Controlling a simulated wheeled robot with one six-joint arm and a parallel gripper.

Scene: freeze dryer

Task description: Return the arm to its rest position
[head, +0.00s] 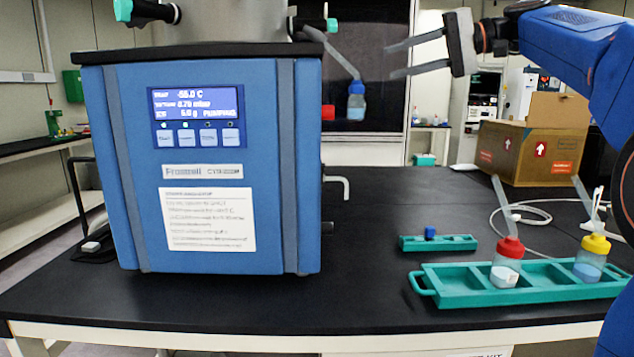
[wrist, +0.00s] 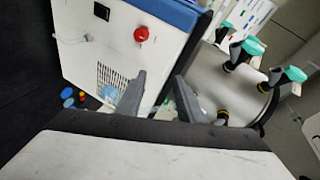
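My gripper (head: 391,61) is in the upper right of the head view, raised well above the bench. Its two grey fingers point left and stand apart with nothing between them. My blue arm comes in from the right edge. In the wrist view, the fingers of my gripper (wrist: 160,88) are also spread and empty. Beyond them are the freeze dryer's white side panel (wrist: 120,45) and the manifold's teal-knobbed valves (wrist: 240,50). The blue freeze dryer (head: 215,215) stands left of my gripper, apart from it.
A blue-capped flask (head: 356,105) hangs from the dryer's right valve, left of my gripper. A teal tray (head: 545,293) holds a red-capped flask (head: 507,265) and a yellow-capped flask (head: 592,262). A small teal rack (head: 455,243) and a cardboard box (head: 530,152) stand behind. The middle bench is clear.

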